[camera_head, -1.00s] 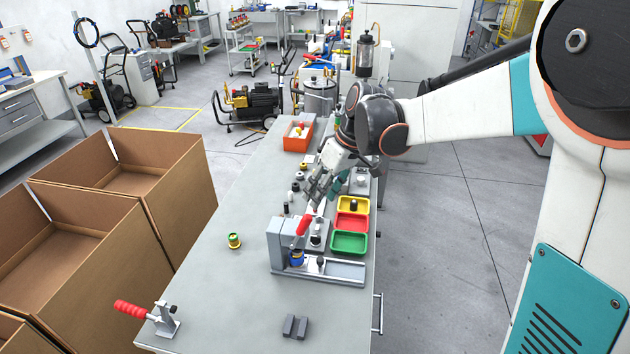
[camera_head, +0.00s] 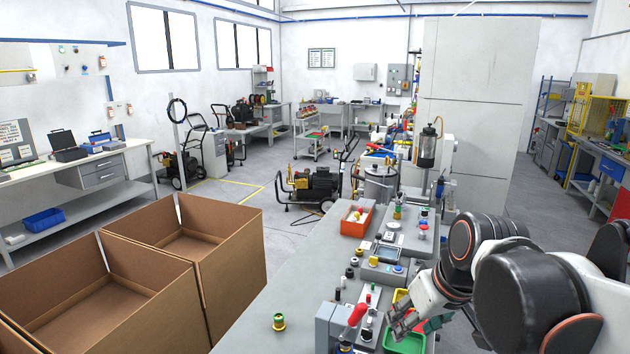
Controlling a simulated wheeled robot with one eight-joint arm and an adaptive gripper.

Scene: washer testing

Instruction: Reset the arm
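My arm reaches in from the right edge of the head view, bent with its dark round joints above the right side of the bench. My gripper (camera_head: 398,322) points down and left, over or just in front of the green tray (camera_head: 408,342). Its fingers are small and partly merge with the things behind, so I cannot tell whether they are apart. I see no object held in it. My wrist and forearm hide part of the trays and the bench's right edge.
The grey bench (camera_head: 285,300) carries a red-handled clamp fixture (camera_head: 357,313), a yellow-green round part (camera_head: 279,321), an orange bin (camera_head: 356,220) and several small parts. Open cardboard boxes (camera_head: 180,300) stand at left. A tall white cabinet (camera_head: 478,95) stands behind my arm.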

